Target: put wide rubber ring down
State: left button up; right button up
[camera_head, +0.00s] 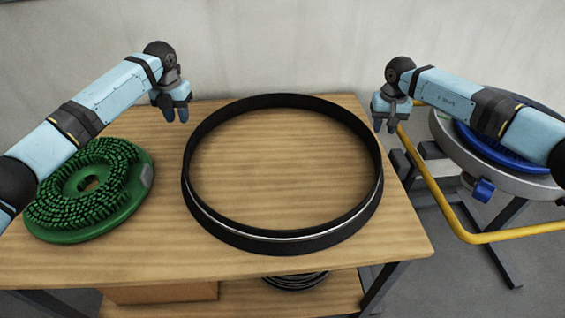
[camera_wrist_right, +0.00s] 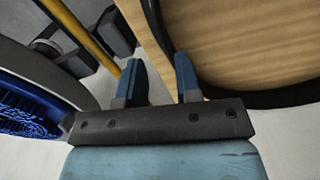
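The wide rubber ring (camera_head: 283,239) is a large black band with a thin pale line around it. It lies flat on the wooden table, and part of it shows in the right wrist view (camera_wrist_right: 275,97). My left gripper (camera_head: 176,117) is apart from the ring, beyond its left side, with its fingers pointing down and a gap between them. My right gripper (camera_head: 384,125) is off the ring's right side near the table edge. In the right wrist view its two blue fingers (camera_wrist_right: 160,80) stand apart with nothing between them.
A green round brush (camera_head: 140,205) lies on the wooden table (camera_head: 400,235) left of the ring. To the right stand a yellow bar (camera_head: 510,234) and a round grey unit with a blue brush (camera_head: 497,150). A box (camera_head: 165,292) and black rings (camera_head: 297,281) sit below.

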notch_tip(320, 180, up, 4)
jog(key=shift+r, duration=0.1)
dwell(0.6)
